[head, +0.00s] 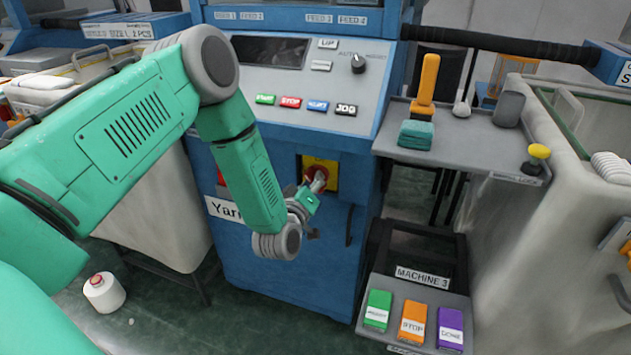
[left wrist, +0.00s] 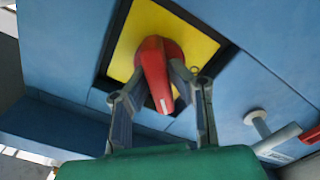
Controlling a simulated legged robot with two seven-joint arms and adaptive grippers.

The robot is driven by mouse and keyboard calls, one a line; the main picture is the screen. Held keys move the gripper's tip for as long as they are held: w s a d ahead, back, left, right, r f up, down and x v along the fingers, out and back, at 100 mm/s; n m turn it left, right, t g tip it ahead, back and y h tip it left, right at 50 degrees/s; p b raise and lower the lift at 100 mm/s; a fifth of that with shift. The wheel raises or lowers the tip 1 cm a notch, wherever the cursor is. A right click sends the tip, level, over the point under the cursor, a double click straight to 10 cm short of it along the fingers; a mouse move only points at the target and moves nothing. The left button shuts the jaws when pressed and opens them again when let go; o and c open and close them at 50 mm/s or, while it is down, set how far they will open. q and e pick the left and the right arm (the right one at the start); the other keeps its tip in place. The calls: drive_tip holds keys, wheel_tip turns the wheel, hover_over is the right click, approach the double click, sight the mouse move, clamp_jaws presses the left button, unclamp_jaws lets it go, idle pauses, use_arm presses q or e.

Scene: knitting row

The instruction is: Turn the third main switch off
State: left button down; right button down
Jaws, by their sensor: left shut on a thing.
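The main switch is a red rotary handle (left wrist: 155,72) on a yellow plate (left wrist: 196,45), set in the front of a blue machine (head: 285,220). In the head view the yellow plate (head: 330,170) shows low on the machine front, with the red switch partly covered by my gripper. My left gripper (head: 312,184) is at the switch. In the left wrist view its two fingers (left wrist: 158,92) stand on either side of the red handle and are shut on it. The handle looks tilted in that view. My right gripper is not in view.
A control panel above has several buttons, a black knob (head: 358,64) and a dark screen (head: 268,51). A grey shelf (head: 470,140) stands to the right. Below it is a Machine 3 button box (head: 415,312). A thread cone (head: 104,292) stands on the floor at left.

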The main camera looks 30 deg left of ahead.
use_arm(q)
drive_tip(key=n, duration=0.2)
drive_tip(key=n+b, duration=0.1)
drive_tip(key=n, duration=0.1)
drive_tip(key=shift+a+n, duration=0.35)
drive_tip(key=shift+n, duration=0.05)
drive_tip(key=shift+s+a+f+n+b, duration=0.1)
drive_tip(key=shift+n+b, duration=0.4)
drive_tip(key=shift+n, duration=0.75)
drive_tip(key=shift+f+n+b, duration=0.1)
drive_tip(key=shift+n+b, duration=0.4)
drive_tip(key=shift+n, duration=0.75)
drive_tip(key=c, duration=1.5)
unclamp_jaws()
drive_tip(key=shift+s+a, duration=0.1)
drive_tip(key=shift+f, duration=0.1)
